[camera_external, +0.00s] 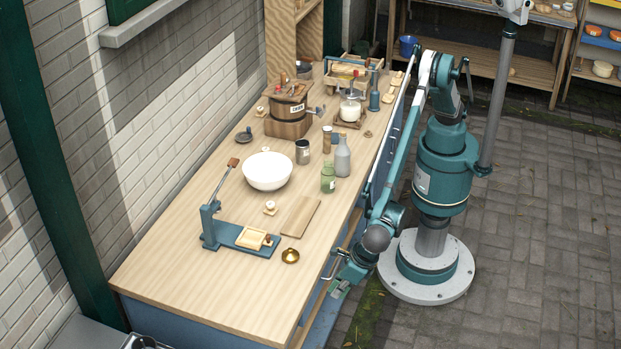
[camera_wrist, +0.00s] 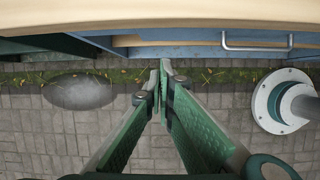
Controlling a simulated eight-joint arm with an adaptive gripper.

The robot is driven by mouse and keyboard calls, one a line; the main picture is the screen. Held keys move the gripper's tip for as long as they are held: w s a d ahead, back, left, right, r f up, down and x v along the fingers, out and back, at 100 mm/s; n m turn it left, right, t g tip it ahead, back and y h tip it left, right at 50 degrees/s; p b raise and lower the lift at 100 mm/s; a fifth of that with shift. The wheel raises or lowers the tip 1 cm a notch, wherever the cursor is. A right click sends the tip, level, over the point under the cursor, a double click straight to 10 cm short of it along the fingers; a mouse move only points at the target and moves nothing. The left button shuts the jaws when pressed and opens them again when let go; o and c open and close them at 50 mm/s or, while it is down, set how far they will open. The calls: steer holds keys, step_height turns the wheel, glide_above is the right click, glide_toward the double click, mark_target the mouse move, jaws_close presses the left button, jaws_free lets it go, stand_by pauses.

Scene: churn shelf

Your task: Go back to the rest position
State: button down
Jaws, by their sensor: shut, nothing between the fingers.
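My gripper (camera_external: 339,290) hangs beside the front edge of the wooden-topped workbench (camera_external: 190,270), low and to the right of it in the external view. In the wrist view my gripper (camera_wrist: 160,78) has its two green fingers closed together at the tips, with nothing between them. The fingers point toward the blue bench front and the paving. The bench edge (camera_wrist: 160,14) runs across the top of the wrist view, apart from the fingertips.
On the bench stand a white bowl (camera_external: 267,171), a wooden churn (camera_external: 288,110), a blue press (camera_external: 240,234), a brass dish (camera_external: 290,256) and a cutting board (camera_external: 300,217). A drawer handle (camera_wrist: 257,47) juts from the bench front. Paving (camera_external: 540,230) to the right is open.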

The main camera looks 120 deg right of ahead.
steer(key=s+d+r+m+y, duration=0.1)
steer(key=s+d+r+m, duration=0.3)
steer(key=d+r, duration=0.65)
steer(key=s+d+r+m+t, duration=0.1)
steer(key=s+d+r+m, duration=0.5)
steer(key=d, duration=0.7)
steer(key=s+d+r+m+y, duration=0.1)
steer(key=s+d+r+m, duration=0.15)
steer(key=d+r, duration=0.8)
steer(key=s+d+m+t+y, duration=0.15)
steer(key=s+d+m, duration=0.55)
steer(key=s+d, duration=0.85)
steer(key=s+d+f+m+t, duration=0.1)
steer(key=s+d+f+m, duration=0.1)
steer(key=s, duration=0.5)
steer(key=s+d+f+m, duration=0.2)
steer(key=s+d+m, duration=0.3)
steer(key=s, duration=0.3)
steer(key=shift+f+t, duration=0.3)
steer(key=shift+t, duration=0.05)
